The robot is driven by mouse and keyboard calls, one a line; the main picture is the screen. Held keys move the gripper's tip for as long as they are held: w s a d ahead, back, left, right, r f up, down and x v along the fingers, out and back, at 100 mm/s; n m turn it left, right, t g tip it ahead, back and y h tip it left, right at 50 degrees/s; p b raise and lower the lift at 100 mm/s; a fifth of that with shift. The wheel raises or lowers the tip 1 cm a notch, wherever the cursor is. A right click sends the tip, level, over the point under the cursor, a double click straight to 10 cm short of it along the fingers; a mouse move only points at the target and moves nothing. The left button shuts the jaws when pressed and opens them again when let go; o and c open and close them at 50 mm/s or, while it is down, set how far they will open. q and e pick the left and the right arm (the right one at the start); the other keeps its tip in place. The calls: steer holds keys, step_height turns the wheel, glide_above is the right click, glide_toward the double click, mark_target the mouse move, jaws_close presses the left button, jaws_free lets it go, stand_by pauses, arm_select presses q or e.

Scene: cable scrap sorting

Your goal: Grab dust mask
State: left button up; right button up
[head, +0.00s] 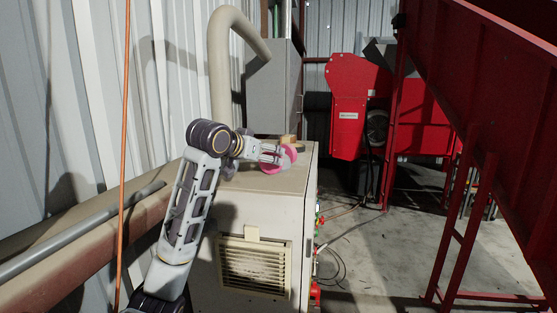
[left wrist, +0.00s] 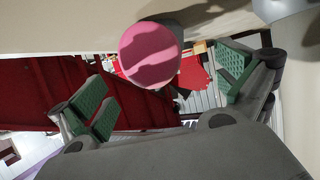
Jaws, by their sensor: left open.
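The pink dust mask (head: 285,158) is on top of the beige cabinet, near its far right edge. My left gripper (head: 270,154) reaches over the cabinet top from the left and is right at the mask, partly covering it. In the left wrist view the mask (left wrist: 150,52) shows as a rounded pink shape with dark shadow bands. It lies in the gap between the open green-padded fingers of my left gripper (left wrist: 163,78), nearer the left finger. I cannot tell whether a finger touches it. My right gripper is not in view.
The beige cabinet (head: 258,215) has a vented front. A small tan object (head: 287,139) stands behind the mask. A thick beige pipe (head: 219,75) rises behind my arm. An orange cable (head: 123,150) hangs at left. Red machinery (head: 348,105) stands at right, with open floor before it.

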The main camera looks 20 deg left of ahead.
arm_select(q)
steer(key=shift+x, duration=1.2)
steer(key=shift+w, duration=0.1)
steer(key=shift+w, duration=0.1)
steer(key=shift+p+x, duration=0.95)
steer(key=shift+x, duration=1.15)
steer(key=shift+w+f+p, duration=0.2)
steer(key=shift+w+p, duration=0.1)
steer(key=shift+w, duration=0.05)
